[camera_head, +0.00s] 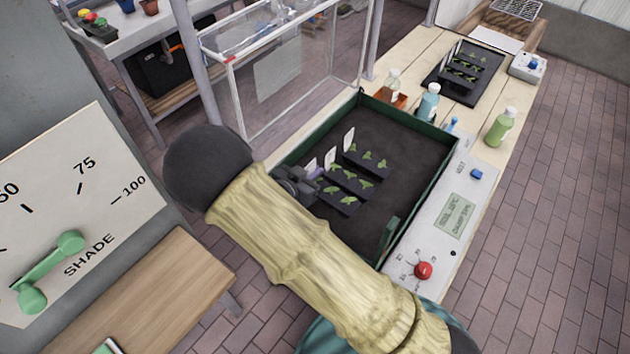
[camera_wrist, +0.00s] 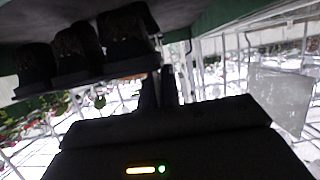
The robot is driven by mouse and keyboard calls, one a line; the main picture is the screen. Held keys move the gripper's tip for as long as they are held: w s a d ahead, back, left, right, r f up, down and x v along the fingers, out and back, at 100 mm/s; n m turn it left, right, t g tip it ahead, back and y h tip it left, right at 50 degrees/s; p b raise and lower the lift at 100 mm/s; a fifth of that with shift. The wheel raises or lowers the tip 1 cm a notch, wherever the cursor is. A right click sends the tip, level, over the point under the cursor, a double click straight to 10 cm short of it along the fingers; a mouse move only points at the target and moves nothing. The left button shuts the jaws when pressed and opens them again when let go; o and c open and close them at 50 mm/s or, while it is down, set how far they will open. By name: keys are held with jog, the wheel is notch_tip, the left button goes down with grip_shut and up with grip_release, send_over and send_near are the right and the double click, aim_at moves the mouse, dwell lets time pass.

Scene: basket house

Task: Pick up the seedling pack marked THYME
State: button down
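Three black seedling packs with green sprouts and white tags stand in a row in a green-rimmed propagator tray (camera_head: 440,172): a near pack (camera_head: 341,205), a middle pack (camera_head: 352,182) and a far pack (camera_head: 366,162). The tag lettering is too small to read, so I cannot tell which is THYME. My gripper (camera_head: 305,183) is at the left ends of the near and middle packs, partly hidden by my arm. In the wrist view its dark fingers (camera_wrist: 158,92) are close together beside the pack undersides (camera_wrist: 128,35); whether they touch or hold anything is unclear.
A clear-walled case (camera_head: 290,75) stands behind the tray on the left. Bottles, including a green one (camera_head: 502,127), stand beyond the tray's far side. A control panel (camera_head: 445,225) with a red knob lines its right side. Another black tray of seedlings (camera_head: 463,72) is farther back.

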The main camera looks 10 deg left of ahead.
aim_at(314, 159)
notch_tip(314, 159, up, 6)
jog(key=shift+r, duration=0.2)
